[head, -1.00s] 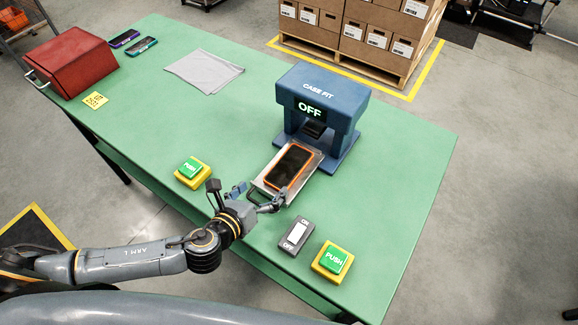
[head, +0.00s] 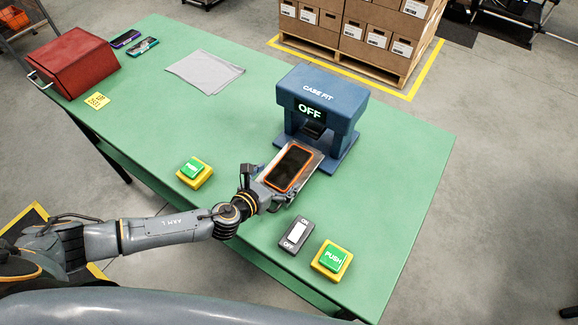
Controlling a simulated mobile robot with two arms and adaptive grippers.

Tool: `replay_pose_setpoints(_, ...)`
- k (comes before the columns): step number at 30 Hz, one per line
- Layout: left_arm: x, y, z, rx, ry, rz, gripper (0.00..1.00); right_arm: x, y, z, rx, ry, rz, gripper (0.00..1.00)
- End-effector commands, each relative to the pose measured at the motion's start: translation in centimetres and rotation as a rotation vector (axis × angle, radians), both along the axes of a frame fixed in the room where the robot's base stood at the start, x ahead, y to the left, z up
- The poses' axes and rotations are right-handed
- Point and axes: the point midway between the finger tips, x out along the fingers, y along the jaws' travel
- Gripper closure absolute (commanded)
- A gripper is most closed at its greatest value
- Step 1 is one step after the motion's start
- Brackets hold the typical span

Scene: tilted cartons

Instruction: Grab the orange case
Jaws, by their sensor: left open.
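The orange case (head: 304,154) is around a dark phone (head: 289,165) and lies on the metal tray (head: 318,163) in front of the blue CASE FIT press (head: 320,97). The press display reads OFF. My left gripper (head: 268,184) is at the near end of the tray, close to the case's near edge. It is open, with its fingers partly hidden by the hand, and I cannot tell whether they touch the case. My right gripper is not in view.
Two green PUSH buttons on yellow bases stand left (head: 194,171) and right (head: 332,259) of my arm. An ON/OFF switch (head: 296,234) is near the right one. A red toolbox (head: 72,62), a grey cloth (head: 204,71) and two phones (head: 142,46) lie at the back left.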

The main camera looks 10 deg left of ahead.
Motion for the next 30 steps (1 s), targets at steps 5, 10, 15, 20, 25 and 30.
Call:
replay_pose_setpoints(5, 2.4, -0.8, -0.2, 0.0, -0.002, 0.001, 0.0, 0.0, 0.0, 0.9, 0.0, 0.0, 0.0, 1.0)
replay_pose_setpoints(10, 3.7, -1.4, -1.1, 0.0, -0.001, 0.0, 0.0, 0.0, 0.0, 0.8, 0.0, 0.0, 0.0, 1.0)
replay_pose_setpoints(15, 3.9, -1.4, -1.3, 0.0, 0.0, 0.001, 0.0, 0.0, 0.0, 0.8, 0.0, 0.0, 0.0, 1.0)
replay_pose_setpoints(20, 3.9, -1.4, -1.2, -0.001, -0.001, 0.001, 0.08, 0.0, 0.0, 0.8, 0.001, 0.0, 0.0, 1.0)
replay_pose_setpoints(25, 3.9, -1.4, -1.2, -0.001, 0.0, 0.001, 0.43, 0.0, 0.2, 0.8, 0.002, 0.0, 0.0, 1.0)
replay_pose_setpoints(30, 3.9, -1.4, -1.2, -0.001, -0.002, 0.001, 0.67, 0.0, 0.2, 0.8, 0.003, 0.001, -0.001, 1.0)
